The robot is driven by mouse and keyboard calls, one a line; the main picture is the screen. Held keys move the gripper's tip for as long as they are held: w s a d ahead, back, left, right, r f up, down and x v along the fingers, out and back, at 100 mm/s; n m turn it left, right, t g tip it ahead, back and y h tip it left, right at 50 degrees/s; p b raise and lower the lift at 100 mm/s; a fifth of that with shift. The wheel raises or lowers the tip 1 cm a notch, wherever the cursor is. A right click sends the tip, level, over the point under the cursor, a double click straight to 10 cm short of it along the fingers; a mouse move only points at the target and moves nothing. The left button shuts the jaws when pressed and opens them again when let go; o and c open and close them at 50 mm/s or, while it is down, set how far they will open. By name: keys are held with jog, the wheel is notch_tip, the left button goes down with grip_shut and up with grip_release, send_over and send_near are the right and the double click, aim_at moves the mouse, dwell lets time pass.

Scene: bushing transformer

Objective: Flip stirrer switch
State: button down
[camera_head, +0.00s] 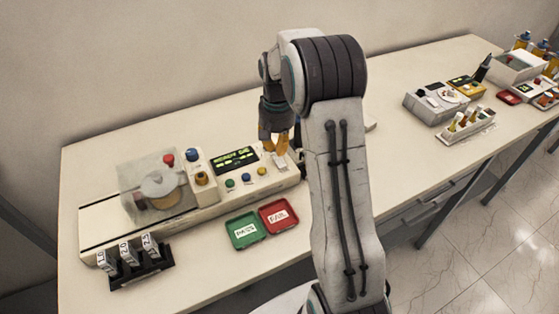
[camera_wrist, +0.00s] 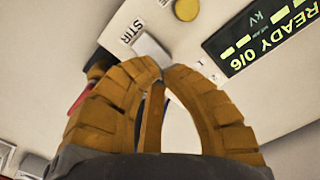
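The tester panel has a white stirrer switch (camera_head: 281,163) at its right end. In the wrist view the white switch (camera_wrist: 150,47) lies beside the printed "STIR" label (camera_wrist: 131,33), just beyond my fingertips. My gripper (camera_head: 275,147) points down over this end of the panel. In the wrist view my gripper's yellow fingers (camera_wrist: 162,72) curve in and their tips meet, with nothing visible held between them. The tips overlap the switch's lower edge in the picture; I cannot tell whether they touch it.
A display (camera_wrist: 262,38) reads "READY 0/6". Yellow (camera_head: 262,171), blue (camera_head: 246,176) and green (camera_head: 230,183) buttons line the panel. A clear-covered cup (camera_head: 160,187) stands left. Green PASS (camera_head: 243,243) and red FAIL (camera_head: 290,222) trays lie in front; a black rack (camera_head: 140,274) is front left.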

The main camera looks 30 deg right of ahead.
aim_at(277, 158)
jog(key=shift+f+b, duration=1.25)
jog(key=shift+f, duration=0.4)
dwell(0.9)
jog(key=shift+r, duration=0.1)
jog(key=shift+r+p, duration=2.9)
jog(key=shift+r, duration=0.6)
